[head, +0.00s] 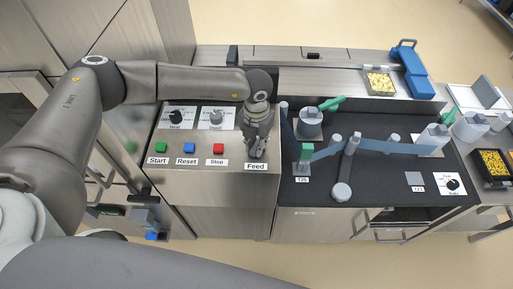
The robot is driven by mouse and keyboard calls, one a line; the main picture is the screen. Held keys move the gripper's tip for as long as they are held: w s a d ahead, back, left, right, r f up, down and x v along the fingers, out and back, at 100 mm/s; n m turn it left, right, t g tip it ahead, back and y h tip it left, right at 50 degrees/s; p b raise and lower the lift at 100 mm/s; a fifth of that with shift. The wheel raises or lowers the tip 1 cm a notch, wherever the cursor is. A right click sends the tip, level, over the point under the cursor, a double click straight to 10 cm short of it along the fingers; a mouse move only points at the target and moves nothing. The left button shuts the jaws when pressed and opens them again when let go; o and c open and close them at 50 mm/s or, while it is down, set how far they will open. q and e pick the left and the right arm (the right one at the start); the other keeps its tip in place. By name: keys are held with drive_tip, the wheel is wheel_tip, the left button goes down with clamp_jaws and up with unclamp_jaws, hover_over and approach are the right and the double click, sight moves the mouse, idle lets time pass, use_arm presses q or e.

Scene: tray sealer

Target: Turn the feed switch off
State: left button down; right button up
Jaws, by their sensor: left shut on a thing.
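My left gripper (256,150) reaches down over the right end of the control panel (205,178), just above the label "Feed" (256,167). It is shut on the feed switch, which its fingers cover. The switch's position cannot be made out. My right gripper is not in view.
The panel also carries a green Start button (160,147), a blue Reset button (189,148), a red Stop button (218,148) and two dials above them. To the right is a dark sealer deck (385,185) with a blue film band and rollers.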

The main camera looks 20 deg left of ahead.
sight(256, 145)
use_arm(q)
drive_tip(key=m+b, duration=0.5)
drive_tip(key=b, duration=0.1)
drive_tip(key=m+b, duration=0.5)
drive_tip(key=b, duration=0.2)
drive_tip(key=shift+f+m, duration=0.2)
drive_tip(key=shift+m, duration=0.1)
drive_tip(key=shift+r+m+b, duration=0.2)
drive_tip(key=shift+m+b, duration=1)
drive_tip(key=shift+b, duration=0.05)
drive_tip(key=shift+r, duration=0.1)
drive_tip(key=c, duration=1.4)
unclamp_jaws()
drive_tip(key=shift+o, duration=0.2)
wheel_tip(256, 145, up, 12)
